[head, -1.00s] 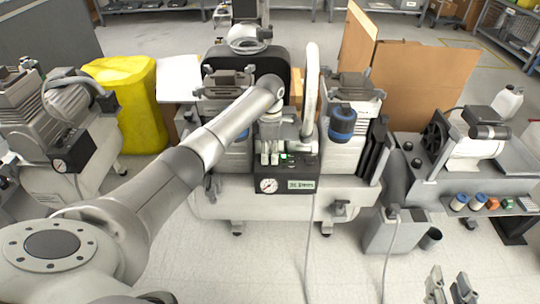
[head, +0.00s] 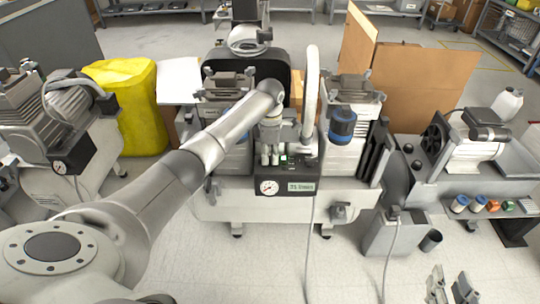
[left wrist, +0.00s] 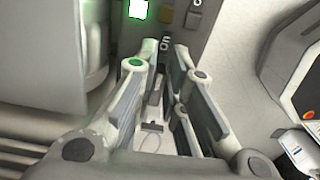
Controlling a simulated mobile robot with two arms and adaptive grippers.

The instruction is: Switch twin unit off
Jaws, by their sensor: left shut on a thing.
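The twin unit (head: 290,200) stands in the middle of the head view, with a light tank below and a dark control panel (head: 285,185) on its front. The panel carries a round gauge, a label and a green lit switch (head: 284,157). My left gripper (head: 270,158) reaches down to the panel, just left of the green light. In the left wrist view its fingertips (left wrist: 163,48) are close together below the panel's switches, and the green light (left wrist: 138,9) is lit beyond them. What they grip is mostly hidden. My right gripper (head: 450,290) is open and empty at bottom right.
Another compressor (head: 75,130) stands at left and one (head: 470,150) at right. A yellow bag (head: 130,100) and cardboard (head: 420,85) are behind. A grey box (head: 395,235) with a hose stands right of the tank. The floor (head: 270,265) in front is mostly clear.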

